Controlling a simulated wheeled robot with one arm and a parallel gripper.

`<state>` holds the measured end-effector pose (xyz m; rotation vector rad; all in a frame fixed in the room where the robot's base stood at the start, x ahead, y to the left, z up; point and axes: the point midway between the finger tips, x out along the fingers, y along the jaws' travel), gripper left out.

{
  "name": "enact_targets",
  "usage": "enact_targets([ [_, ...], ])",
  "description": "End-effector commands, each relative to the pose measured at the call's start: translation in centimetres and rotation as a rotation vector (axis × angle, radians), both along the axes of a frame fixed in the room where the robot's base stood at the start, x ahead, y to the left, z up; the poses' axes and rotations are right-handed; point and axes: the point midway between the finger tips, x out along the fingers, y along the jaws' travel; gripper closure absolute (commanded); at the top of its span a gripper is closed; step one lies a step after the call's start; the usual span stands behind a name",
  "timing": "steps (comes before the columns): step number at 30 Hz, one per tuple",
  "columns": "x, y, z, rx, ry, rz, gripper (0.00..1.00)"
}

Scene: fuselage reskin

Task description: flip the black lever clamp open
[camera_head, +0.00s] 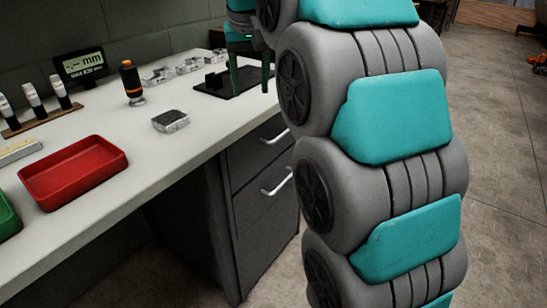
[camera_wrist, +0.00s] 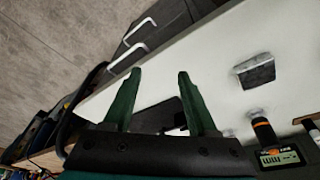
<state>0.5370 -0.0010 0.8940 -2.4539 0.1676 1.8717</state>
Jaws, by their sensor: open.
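The black lever clamp (camera_head: 214,80) shows as a small dark block with an upright part on a flat black base plate (camera_head: 240,92) on the workbench. Its lever is too small and dark to tell its position. My gripper (camera_head: 250,88) is open with its green fingers pointing down, over the right part of the plate and to the right of the clamp. In the wrist view, my gripper (camera_wrist: 158,74) has its two fingers spread apart, with the black plate (camera_wrist: 160,114) partly visible between them. Nothing is held.
On the pale workbench (camera_head: 150,140) are a silver-grey block (camera_head: 170,121), a black-and-orange tool (camera_head: 131,83), several metal parts behind, a red tray (camera_head: 73,170), a green tray (camera_head: 8,217) and a digital display (camera_head: 82,66). Grey drawers (camera_head: 265,180) stand beneath the bench.

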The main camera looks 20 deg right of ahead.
Motion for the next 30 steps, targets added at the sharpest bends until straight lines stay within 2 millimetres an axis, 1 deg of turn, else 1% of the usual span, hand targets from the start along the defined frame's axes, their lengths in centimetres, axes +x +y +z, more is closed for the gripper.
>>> enact_targets([
  [3, -1.3, -0.1, -1.3, 0.0, 0.025, 0.006, 0.42],
  [11, -4.2, -0.2, -3.9, 0.001, 0.07, 0.019, 0.42],
  [21, -8.2, -0.3, -7.6, 0.004, 0.13, 0.037, 0.42],
  [25, -9.4, -0.3, -8.8, 0.006, 0.147, 0.042, 0.42],
  [30, -10.2, -0.3, -9.4, 0.007, 0.156, 0.045, 0.42],
])
